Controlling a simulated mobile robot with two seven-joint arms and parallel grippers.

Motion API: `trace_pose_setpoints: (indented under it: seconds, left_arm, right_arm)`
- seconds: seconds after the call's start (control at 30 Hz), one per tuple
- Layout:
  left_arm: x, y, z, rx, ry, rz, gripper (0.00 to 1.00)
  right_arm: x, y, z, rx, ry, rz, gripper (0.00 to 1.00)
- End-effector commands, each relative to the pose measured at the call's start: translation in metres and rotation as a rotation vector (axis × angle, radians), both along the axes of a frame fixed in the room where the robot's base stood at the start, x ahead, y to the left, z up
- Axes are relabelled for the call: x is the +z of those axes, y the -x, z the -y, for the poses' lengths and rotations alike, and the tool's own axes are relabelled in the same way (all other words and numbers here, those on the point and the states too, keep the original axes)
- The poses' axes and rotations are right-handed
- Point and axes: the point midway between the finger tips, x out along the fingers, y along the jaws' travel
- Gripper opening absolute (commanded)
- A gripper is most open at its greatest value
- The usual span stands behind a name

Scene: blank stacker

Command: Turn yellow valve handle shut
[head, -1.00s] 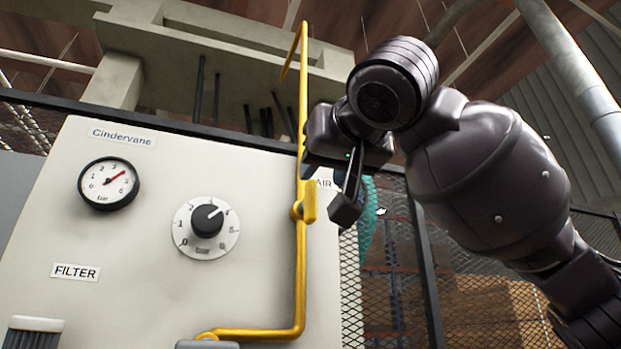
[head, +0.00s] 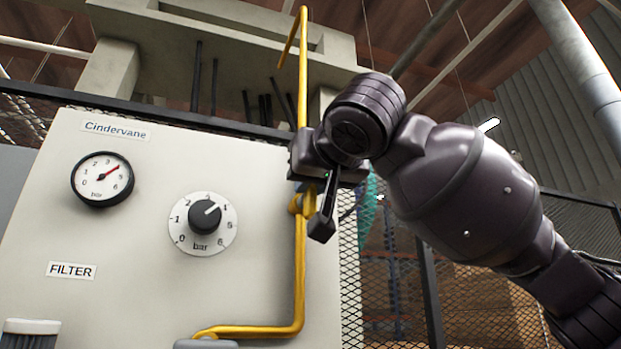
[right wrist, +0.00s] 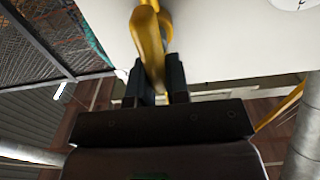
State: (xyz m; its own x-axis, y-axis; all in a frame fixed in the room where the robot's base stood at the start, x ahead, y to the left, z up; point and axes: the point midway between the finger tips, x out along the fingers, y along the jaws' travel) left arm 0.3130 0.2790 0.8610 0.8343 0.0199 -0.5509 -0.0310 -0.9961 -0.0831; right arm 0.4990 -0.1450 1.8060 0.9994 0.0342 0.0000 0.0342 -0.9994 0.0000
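The yellow valve handle (head: 309,200) sits on the vertical yellow pipe (head: 301,262) at the panel's right edge. It is partly hidden by my right gripper (head: 322,222). In the head view one dark finger hangs just in front of and right of the handle; the other is hidden. In the right wrist view, the yellow handle (right wrist: 153,68) reaches down between the two fingertips of my right gripper (right wrist: 158,75). The frames do not show clearly whether the fingers press on it. My left gripper is not in view.
The pale panel carries a pressure gauge (head: 102,179), a round dial knob (head: 204,217) and a FILTER label (head: 71,270). The yellow pipe bends left at the bottom. Mesh fencing (head: 349,275) stands right of the panel.

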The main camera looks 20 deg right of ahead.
Motion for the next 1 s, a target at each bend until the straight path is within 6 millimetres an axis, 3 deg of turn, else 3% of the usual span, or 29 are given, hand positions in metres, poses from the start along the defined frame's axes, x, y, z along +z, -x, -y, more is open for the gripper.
trace_pose_setpoints:
  seconds: [0.07, 0.47, 1.0]
  left_arm:
    - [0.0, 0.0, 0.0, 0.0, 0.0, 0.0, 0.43]
    - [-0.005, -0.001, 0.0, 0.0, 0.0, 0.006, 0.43]
    - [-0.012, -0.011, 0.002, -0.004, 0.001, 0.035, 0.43]
  right_arm:
    - [0.0, 0.0, 0.0, 0.0, 0.0, 0.0, 0.0]
    - [-0.002, 0.0, -0.001, 0.001, 0.052, 0.002, 0.0]
    - [-0.004, 0.0, -0.013, 0.002, 0.488, 0.015, 0.0]
